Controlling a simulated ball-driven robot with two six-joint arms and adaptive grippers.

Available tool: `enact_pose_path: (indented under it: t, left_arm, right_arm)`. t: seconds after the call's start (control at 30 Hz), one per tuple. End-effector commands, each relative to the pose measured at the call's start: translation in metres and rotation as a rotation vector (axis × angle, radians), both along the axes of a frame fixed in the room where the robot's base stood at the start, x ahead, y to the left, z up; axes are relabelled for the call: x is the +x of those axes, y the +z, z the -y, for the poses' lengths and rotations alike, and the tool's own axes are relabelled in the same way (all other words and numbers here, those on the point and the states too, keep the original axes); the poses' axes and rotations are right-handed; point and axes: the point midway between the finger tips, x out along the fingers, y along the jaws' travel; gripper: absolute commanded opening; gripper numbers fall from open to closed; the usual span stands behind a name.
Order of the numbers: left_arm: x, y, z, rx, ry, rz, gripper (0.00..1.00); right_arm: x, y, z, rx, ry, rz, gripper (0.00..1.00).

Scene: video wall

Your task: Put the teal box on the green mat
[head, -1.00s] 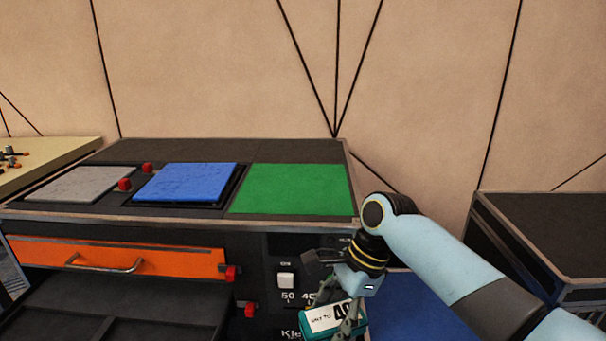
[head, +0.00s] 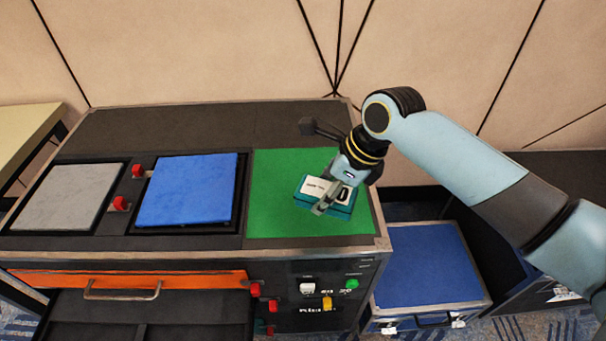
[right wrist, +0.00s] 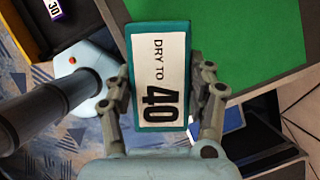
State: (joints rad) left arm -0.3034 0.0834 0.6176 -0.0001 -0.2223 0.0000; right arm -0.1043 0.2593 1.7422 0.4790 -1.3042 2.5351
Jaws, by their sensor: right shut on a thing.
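The teal box (head: 325,198) has a white label, which reads "DRY TO 40" in the right wrist view (right wrist: 160,75). My right gripper (head: 327,201) is shut on it, with one finger on each side in the right wrist view (right wrist: 165,92). In the head view the box appears over the green mat (head: 275,215), at its right half. In the right wrist view the mat (right wrist: 250,40) lies beyond the box to the upper right, and the box looks raised above it. Part of the mat is hidden by the gripper and box. My left gripper is not in view.
A blue pad (head: 187,190) and a grey pad (head: 65,195) lie left of the mat on the dark cabinet top (head: 200,127). Red knobs stand between them. An orange drawer front (head: 200,280) is below. A blue-topped case (head: 428,265) stands lower right.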

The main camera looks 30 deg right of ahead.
Motion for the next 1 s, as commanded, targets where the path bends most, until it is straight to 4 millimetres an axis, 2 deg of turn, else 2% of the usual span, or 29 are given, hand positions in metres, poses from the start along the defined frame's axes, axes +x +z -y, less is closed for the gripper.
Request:
enact_pose_path:
  t: [0.03, 0.2, 0.4, 0.53, 0.7, 0.8, 1.0]
  left_arm:
    - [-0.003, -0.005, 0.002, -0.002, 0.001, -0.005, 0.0]
    - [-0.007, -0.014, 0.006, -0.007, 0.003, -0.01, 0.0]
    - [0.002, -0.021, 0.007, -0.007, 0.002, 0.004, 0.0]
    - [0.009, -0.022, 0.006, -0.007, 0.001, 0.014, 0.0]
    - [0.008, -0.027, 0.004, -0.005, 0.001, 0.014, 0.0]
    - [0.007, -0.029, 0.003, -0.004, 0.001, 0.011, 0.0]
    - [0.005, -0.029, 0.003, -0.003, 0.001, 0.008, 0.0]
  right_arm:
    - [0.013, -0.009, 0.003, 0.001, -0.002, 0.002, 0.16]
    - [0.055, -0.035, 0.014, 0.002, -0.002, 0.001, 0.16]
    - [0.087, -0.055, 0.023, 0.001, 0.001, 0.0, 0.16]
    - [0.093, -0.06, 0.025, 0.001, 0.002, 0.001, 0.16]
    - [0.092, -0.087, 0.025, 0.0, 0.002, -0.002, 0.16]
    - [0.092, -0.096, 0.025, 0.0, 0.002, 0.0, 0.16]
    - [0.092, -0.097, 0.025, 0.0, 0.003, 0.001, 0.16]
